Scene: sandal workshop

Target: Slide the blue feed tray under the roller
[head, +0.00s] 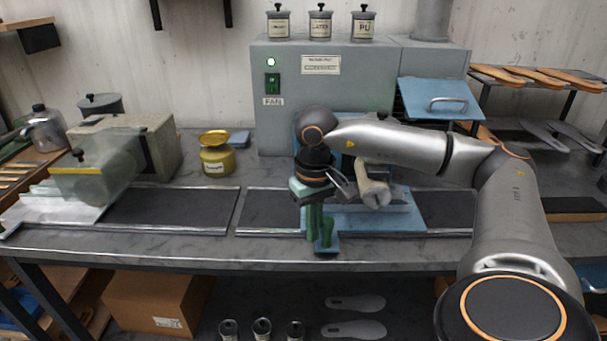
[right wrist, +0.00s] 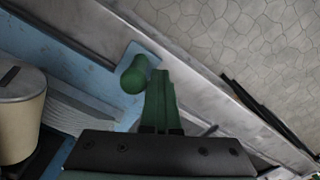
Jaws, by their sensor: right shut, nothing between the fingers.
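The blue feed tray (head: 395,218) lies on the bench, with a small tab (head: 322,249) at its front left that carries an upright green knob (head: 327,234). The cream roller (head: 373,191) sits above the tray, partly hidden by my arm. My right gripper (head: 313,228) points down with its green fingers shut and empty, close beside the knob on its left. In the right wrist view, the shut fingers (right wrist: 159,100) are next to the knob (right wrist: 134,75) on the blue tab (right wrist: 147,57). The roller (right wrist: 20,112) is at the left edge there. My left gripper is out of view.
A grey cabinet (head: 275,120) with a blue hooded flap (head: 440,98) stands behind. A yellow pot (head: 217,158) and a clear cover (head: 98,180) are on the left. Dark mats (head: 170,209) lie along the bench. The bench's front edge is close to the tab.

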